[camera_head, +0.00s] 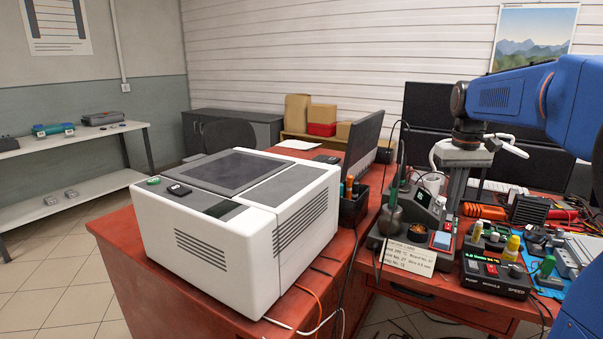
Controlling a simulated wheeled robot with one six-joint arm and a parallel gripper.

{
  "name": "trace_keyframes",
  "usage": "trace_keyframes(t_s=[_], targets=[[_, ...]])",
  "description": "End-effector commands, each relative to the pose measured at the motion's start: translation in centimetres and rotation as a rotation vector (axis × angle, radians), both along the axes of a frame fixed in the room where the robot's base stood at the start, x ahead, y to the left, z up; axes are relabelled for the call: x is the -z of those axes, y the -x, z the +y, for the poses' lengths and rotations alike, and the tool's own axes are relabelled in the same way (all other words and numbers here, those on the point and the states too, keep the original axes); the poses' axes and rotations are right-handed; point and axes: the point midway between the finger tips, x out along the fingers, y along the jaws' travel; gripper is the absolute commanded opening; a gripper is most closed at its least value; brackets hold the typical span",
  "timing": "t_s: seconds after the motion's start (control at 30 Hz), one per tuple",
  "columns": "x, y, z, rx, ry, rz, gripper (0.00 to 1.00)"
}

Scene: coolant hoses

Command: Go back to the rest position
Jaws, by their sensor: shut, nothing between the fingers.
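My gripper (454,205) hangs at the end of my blue arm (515,95) on the right side of the view. Its grey fingers point down over the cluttered right-hand bench, just right of the soldering station (415,205). The fingers are shut with nothing held between them. I cannot tell exactly how high the tips are above the bench. My arm comes in from the right edge and hides part of the dark panels behind it.
A large white machine (225,245) stands on the red desk (130,240) at left centre. A pump module (495,275), bottles and cables crowd the right bench. Tiled floor (60,280) is free at the left, before a shelf (95,190).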

Motion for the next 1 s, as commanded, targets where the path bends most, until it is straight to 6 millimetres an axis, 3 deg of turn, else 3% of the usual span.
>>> trace_keyframes(t_s=[0.2,0.47,1.0], targets=[[0.7,5.7,4.0,-0.016,0.015,-0.072,0.0],[2.9,12.3,7.9,-0.031,0.025,-0.158,0.0],[11.4,25.0,13.0,-0.061,0.016,-0.335,0.0]])
